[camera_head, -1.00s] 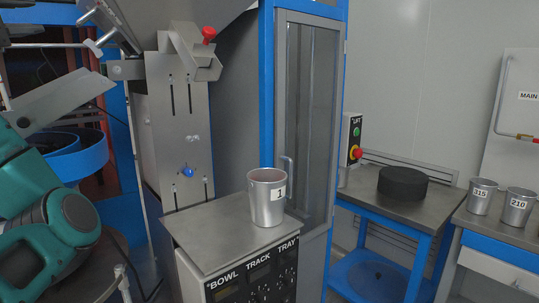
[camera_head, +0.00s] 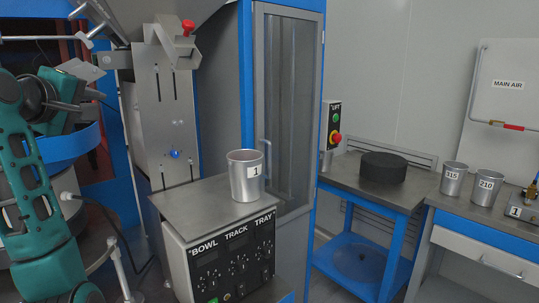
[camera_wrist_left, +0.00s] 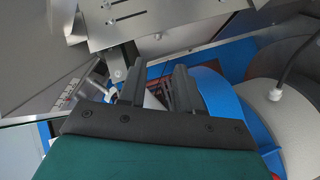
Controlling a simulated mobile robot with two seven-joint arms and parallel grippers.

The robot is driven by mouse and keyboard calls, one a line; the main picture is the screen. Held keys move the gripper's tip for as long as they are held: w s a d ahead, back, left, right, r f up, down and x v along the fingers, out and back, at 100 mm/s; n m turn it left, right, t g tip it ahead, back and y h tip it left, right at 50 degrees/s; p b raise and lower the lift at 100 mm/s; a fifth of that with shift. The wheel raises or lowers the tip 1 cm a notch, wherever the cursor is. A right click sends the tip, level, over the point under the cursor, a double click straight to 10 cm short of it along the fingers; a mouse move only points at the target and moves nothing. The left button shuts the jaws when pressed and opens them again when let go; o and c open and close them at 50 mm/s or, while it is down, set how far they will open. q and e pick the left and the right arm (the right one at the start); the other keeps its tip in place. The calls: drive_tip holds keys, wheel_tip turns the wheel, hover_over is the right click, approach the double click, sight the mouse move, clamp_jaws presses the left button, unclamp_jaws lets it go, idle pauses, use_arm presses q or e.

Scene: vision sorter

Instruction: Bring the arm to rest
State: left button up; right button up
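My left arm (camera_head: 38,200), teal with dark joints, stands folded upright at the left edge of the head view. Its gripper fingers cannot be made out there. In the left wrist view the left gripper (camera_wrist_left: 155,85) shows two dark fingers apart with a gap between them and nothing clearly held. Metal machine plates lie beyond the fingertips, and a blue curved rim (camera_wrist_left: 220,105) is beside the right finger. A metal cup labelled 1 (camera_head: 244,180) stands upright on the control box top (camera_head: 185,208), well right of the arm. My right gripper is not in view.
The sorter's grey panel (camera_head: 165,115) and blue-framed cabinet (camera_head: 285,100) stand close to the arm. A black round block (camera_head: 383,168) is on a side table. Cups labelled 315 (camera_head: 453,180) and 210 (camera_head: 486,188) stand on the right bench.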

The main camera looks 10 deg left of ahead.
use_arm(q)
drive_tip(key=s+d+f+m+g, duration=0.2)
drive_tip(key=d+f+m, duration=0.15)
drive_tip(key=f, duration=0.65)
drive_tip(key=s+d+f+m+g, duration=0.2)
drive_tip(key=d+f+m, duration=0.15)
drive_tip(key=f, duration=0.65)
drive_tip(key=s+d+f+m+g, duration=0.2)
drive_tip(key=d+f, duration=0.2)
drive_tip(key=f, duration=0.6)
drive_tip(key=s+d+f+m+g+h, duration=0.1)
drive_tip(key=s+d+f+m+g, duration=0.15)
drive_tip(key=s+d+f, duration=0.4)
drive_tip(key=s+d+f+m+g+h, duration=0.1)
drive_tip(key=s+f+m, duration=0.25)
drive_tip(key=s, duration=0.55)
drive_tip(key=s+d+f+m+g+h, duration=0.1)
drive_tip(key=s+d+f+m+g, duration=0.1)
drive_tip(key=s+d+f, duration=0.35)
drive_tip(key=w+f+t+h, duration=0.1)
drive_tip(key=w+f+t, duration=0.4)
drive_tip(key=f+t, duration=0.2)
drive_tip(key=shift+w+d+f+m, duration=0.2)
drive_tip(key=shift+d+f+m, duration=0.15)
drive_tip(key=shift+f, duration=0.6)
